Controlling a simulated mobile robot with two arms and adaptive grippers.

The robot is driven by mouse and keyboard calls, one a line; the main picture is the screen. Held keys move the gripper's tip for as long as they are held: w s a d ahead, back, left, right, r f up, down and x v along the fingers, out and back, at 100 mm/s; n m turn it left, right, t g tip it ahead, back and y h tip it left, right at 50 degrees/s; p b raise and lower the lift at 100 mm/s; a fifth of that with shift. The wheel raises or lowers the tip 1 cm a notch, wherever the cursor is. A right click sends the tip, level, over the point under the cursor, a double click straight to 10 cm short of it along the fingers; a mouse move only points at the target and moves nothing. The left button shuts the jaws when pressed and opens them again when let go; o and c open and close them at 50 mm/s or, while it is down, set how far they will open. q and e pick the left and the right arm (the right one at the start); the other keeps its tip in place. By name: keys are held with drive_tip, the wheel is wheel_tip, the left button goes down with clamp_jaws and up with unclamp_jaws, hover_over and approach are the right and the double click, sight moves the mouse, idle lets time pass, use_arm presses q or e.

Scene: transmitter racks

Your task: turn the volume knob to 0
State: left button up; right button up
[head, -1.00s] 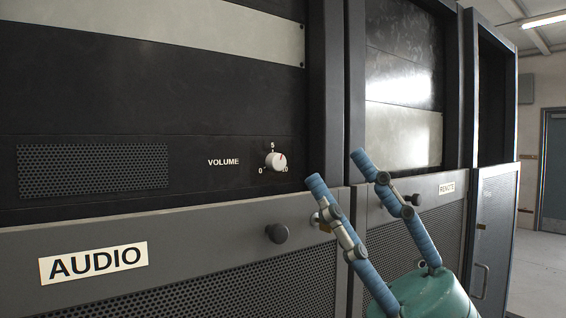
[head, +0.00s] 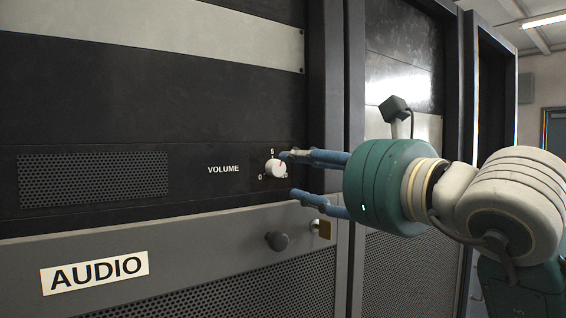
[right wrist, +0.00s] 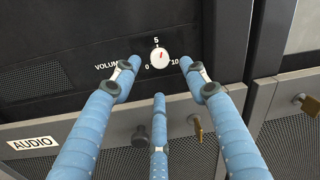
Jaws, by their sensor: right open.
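The white volume knob (head: 273,168) sits on the black panel of the audio rack, right of the word VOLUME (head: 223,169). It has a red pointer mark, and its dial is marked 0, 5 and 10. In the right wrist view the knob (right wrist: 159,58) shows its red mark pointing up and slightly right, a little past 5. My right gripper (head: 287,174) is open with blue fingers. In the right wrist view its fingertips (right wrist: 160,72) lie around the knob in the picture, with visible gaps; I cannot tell the remaining depth. My left gripper is not in view.
A dark round knob (head: 277,241) and a brass lock piece (head: 324,229) stick out of the grey lower panel below. The AUDIO label (head: 95,273) is at lower left. A rack frame post (head: 327,90) stands right of the dial.

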sight(279, 168)
drive_tip(key=p+x, duration=0.2)
drive_tip(key=x, duration=0.4)
drive_tip(key=shift+w+a, duration=0.35)
drive_tip(key=shift+w, duration=0.1)
clamp_jaws()
